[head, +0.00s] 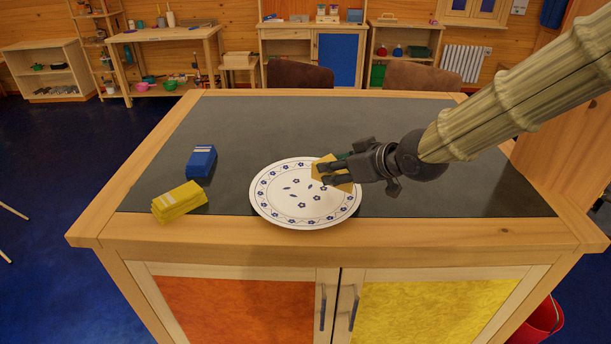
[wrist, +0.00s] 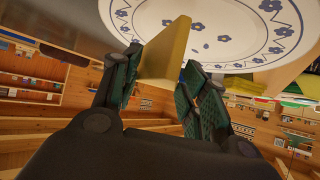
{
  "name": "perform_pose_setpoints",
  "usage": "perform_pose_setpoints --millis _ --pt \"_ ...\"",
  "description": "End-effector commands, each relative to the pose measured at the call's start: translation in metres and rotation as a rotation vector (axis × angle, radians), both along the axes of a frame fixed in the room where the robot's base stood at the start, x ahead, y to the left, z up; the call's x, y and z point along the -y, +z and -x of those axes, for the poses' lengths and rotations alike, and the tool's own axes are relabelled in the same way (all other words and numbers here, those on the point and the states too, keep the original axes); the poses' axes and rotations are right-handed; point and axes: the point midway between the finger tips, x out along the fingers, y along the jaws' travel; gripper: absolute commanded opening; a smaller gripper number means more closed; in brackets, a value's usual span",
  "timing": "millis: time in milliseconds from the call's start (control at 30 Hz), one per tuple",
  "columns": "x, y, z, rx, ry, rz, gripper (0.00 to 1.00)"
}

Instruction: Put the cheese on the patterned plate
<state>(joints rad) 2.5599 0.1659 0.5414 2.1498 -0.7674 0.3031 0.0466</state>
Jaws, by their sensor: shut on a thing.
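The cheese (wrist: 166,48) is a yellow block held between the two green-padded fingers of my gripper (wrist: 160,85) in the wrist view. In the head view the cheese (head: 328,172) shows over the right part of the patterned plate, partly hidden by my gripper (head: 336,172). The patterned plate (head: 282,208) is white with blue flowers and lies on the dark counter top. It also fills the top of the wrist view (wrist: 225,22). I cannot tell whether the cheese touches the plate.
A yellow stack (head: 179,201) and a blue box (head: 201,161) lie left of the plate on the counter (head: 420,195). The counter is clear behind and right of the plate. Two brown chair backs (head: 300,76) stand at the far edge.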

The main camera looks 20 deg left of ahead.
Motion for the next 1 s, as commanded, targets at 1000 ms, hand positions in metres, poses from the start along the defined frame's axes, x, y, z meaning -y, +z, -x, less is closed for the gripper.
perform_pose_setpoints --millis 1000 --pt "-0.075 -0.033 0.003 -0.001 0.001 0.003 0.15"
